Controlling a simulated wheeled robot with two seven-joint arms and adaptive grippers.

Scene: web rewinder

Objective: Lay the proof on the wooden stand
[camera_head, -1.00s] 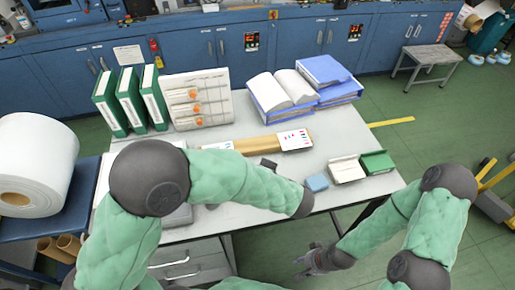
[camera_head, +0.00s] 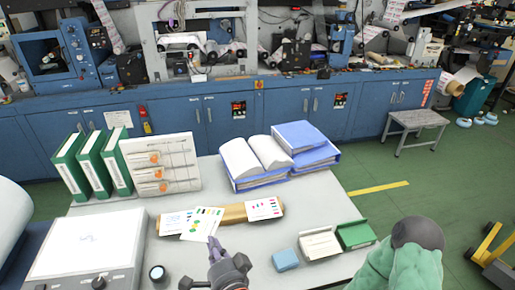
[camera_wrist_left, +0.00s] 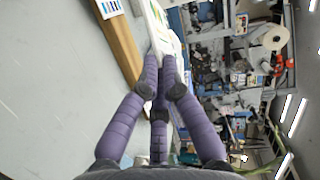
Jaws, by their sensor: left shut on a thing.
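The wooden stand (camera_head: 235,213) is a long tan block lying across the middle of the table; its edge also shows in the left wrist view (camera_wrist_left: 122,50). A white proof with coloured patches (camera_head: 203,224) is tilted in front of the stand's left half. My left gripper (camera_head: 214,245) is shut on its lower edge. In the left wrist view the purple fingers (camera_wrist_left: 161,65) meet at this proof (camera_wrist_left: 158,25). Whether it touches the stand I cannot tell. Other printed sheets rest on the stand's left end (camera_head: 172,223) and right end (camera_head: 264,208). My right gripper is out of view.
Green binders (camera_head: 90,165) and a sample board (camera_head: 160,165) stand behind. Blue binders (camera_head: 300,150) lie at back right. A blue block (camera_head: 285,260) and an open green box (camera_head: 356,234) are at right.

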